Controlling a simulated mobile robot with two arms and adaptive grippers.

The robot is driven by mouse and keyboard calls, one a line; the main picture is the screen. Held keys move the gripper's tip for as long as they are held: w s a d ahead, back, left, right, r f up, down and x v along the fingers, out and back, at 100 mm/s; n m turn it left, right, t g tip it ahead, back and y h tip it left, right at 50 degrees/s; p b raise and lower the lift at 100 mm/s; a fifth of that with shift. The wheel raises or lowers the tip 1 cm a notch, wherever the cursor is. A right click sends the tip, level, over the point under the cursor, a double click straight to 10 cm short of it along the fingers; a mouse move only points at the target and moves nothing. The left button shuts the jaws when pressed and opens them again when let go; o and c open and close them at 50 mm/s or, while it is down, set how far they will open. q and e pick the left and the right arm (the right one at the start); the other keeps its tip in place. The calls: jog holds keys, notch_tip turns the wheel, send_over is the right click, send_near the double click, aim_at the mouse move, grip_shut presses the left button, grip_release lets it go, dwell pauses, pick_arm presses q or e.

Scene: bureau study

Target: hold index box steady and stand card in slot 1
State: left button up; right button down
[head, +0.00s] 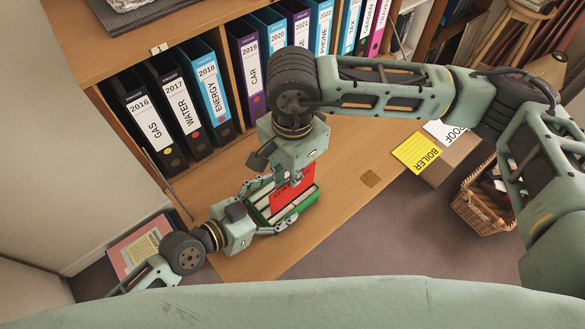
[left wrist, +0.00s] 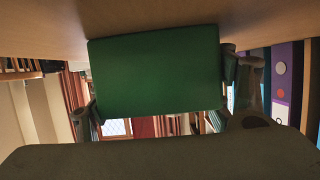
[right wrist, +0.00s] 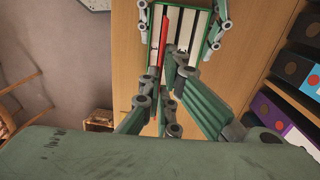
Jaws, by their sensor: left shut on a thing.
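The index box (head: 259,211) is a green box with pale slats across its top, low on the wooden surface. My left gripper (head: 268,207) is shut on it, a finger at each side. The box's green side (left wrist: 155,75) fills the middle of the left wrist view. The red card (head: 288,194) stands over the box, below my right gripper (head: 293,172). In the right wrist view the card (right wrist: 166,42) shows nearly edge-on along the box's left part, between the right fingertips. Its lower edge, and which slot it is over, I cannot make out.
Labelled binders (head: 189,110) stand on the shelf behind the box. A yellow BOILER card (head: 418,153) lies at the right, near a wicker basket (head: 484,200). A pink folder (head: 137,249) is at the lower left. The wooden surface (head: 345,160) right of the box is mostly clear.

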jog(key=shift+f, duration=2.9)
dwell(2.0)
jog(key=c, duration=2)
grip_release()
jog(key=shift+c, duration=0.2)
jog(key=o, duration=0.5)
jog(key=shift+r, duration=4)
